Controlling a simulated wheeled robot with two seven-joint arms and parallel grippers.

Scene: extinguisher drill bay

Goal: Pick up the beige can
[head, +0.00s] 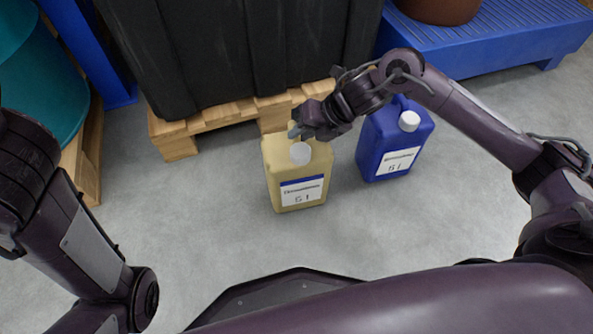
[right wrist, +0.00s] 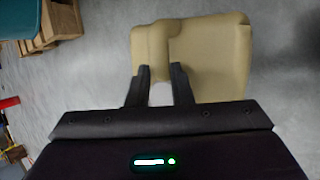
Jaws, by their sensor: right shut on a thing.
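The beige can (head: 288,172), with a white cap and a white and blue label, is upright on or just above the grey floor, in front of the wooden pallet; I cannot tell whether its base touches. My right gripper (head: 295,130) is at the top of the can, behind the cap, shut on its handle. In the right wrist view the two fingers (right wrist: 160,80) reach to either side of the handle of the beige can (right wrist: 220,65). Part of the can's top is hidden by the gripper. Only links of my left arm show; its gripper is out of view.
A blue can (head: 385,150) with a white cap stands close to the right. The pallet (head: 180,135) with a black load (head: 230,50) is behind. A blue ribbed platform (head: 490,40) is at the back right, a teal drum (head: 40,90) at left. Floor in front is clear.

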